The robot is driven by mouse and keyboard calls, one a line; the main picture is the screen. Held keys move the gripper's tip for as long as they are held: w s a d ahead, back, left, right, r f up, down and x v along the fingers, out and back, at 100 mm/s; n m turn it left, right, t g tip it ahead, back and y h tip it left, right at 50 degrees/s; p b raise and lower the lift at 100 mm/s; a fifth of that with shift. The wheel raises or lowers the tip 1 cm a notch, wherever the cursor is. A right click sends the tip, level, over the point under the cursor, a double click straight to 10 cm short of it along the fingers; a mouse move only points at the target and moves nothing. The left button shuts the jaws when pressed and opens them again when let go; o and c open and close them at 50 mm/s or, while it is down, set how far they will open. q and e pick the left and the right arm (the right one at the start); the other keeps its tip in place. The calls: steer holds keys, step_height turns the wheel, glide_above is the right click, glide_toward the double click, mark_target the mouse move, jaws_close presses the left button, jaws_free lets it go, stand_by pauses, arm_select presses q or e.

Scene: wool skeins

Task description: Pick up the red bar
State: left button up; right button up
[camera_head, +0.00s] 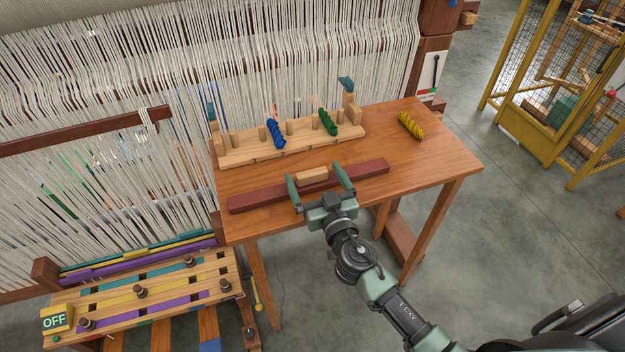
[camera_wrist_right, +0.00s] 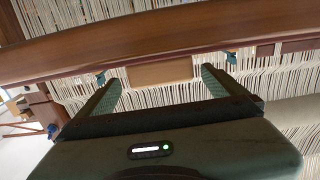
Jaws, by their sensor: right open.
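The red bar (camera_head: 255,197) is a long dark-red beam lying across the front of the table, slightly slanted. A light wooden block (camera_head: 312,175) sits at its middle like a grip; it also shows between the fingers in the right wrist view (camera_wrist_right: 160,72). My right gripper (camera_head: 316,178) is open, its green fingers on either side of the block. Gaps show between block and fingers in the wrist view (camera_wrist_right: 158,90). I cannot tell the exact height of the fingers over the bar. My left gripper is not in view.
A wooden peg rack (camera_head: 240,155) with blue (camera_head: 276,133) and green (camera_head: 328,123) skeins stands behind the bar. A yellow skein (camera_head: 411,126) lies at the back right of the table (camera_head: 440,160). Loom threads rise behind. The table's right side is mostly clear.

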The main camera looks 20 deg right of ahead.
mark_target(310, 170)
steer(key=w, duration=0.2)
steer(key=w+p, duration=0.1)
steer(key=w, duration=0.1)
steer(key=shift+w+a+f, duration=0.1)
steer(key=shift+w+a, duration=0.05)
steer(key=shift+a, duration=0.05)
steer(key=shift+w, duration=0.25)
steer(key=shift+c, duration=0.6)
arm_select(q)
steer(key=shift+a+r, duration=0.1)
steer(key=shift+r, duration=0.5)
arm_select(e)
steer(key=c, duration=1.7)
